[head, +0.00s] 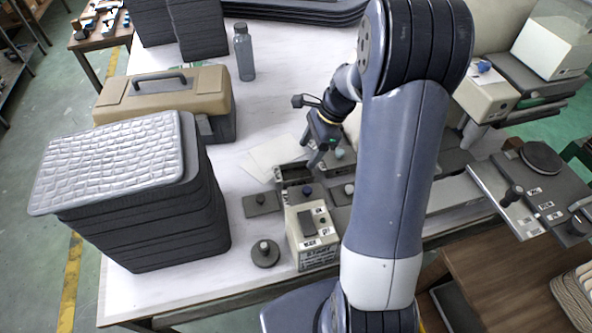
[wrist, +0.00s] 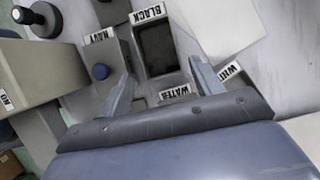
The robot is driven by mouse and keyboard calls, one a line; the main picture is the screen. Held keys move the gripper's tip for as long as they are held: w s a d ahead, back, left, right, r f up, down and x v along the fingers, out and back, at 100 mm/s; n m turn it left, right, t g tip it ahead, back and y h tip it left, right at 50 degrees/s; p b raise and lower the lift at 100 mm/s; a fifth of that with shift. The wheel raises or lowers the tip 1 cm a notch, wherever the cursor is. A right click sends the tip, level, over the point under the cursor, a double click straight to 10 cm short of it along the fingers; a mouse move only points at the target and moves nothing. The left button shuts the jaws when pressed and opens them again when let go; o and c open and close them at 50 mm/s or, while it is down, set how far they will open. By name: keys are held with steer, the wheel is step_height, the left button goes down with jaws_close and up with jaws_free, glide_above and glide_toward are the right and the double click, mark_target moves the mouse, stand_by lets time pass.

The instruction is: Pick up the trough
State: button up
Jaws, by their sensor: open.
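A small dark open-topped box, which looks like the trough (wrist: 157,50), lies just beyond my fingertips in the wrist view. A label reading BLACK is at its far edge. It also shows in the head view as a dark box (head: 292,173) behind the cream device. My gripper (wrist: 162,77) is open, with its two fingers to the left and right of the box's near end. In the head view my gripper (head: 312,155) hangs over the panel, close above the box. Nothing is held between the fingers. Whether the fingers touch the box I cannot tell.
A grey block with a blue knob (wrist: 99,71) stands left of the box in the wrist view. A cream device (head: 310,238) stands in front of it in the head view. A dark stack (head: 150,235), a tan toolbox (head: 165,90) and a bottle (head: 244,55) stand to the left.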

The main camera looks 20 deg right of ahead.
mark_target(290, 179)
steer(key=x, duration=0.9)
steer(key=shift+s+a+r, duration=0.15)
steer(key=shift+a, duration=0.1)
steer(key=shift+c, duration=0.3)
steer(key=c, duration=0.7)
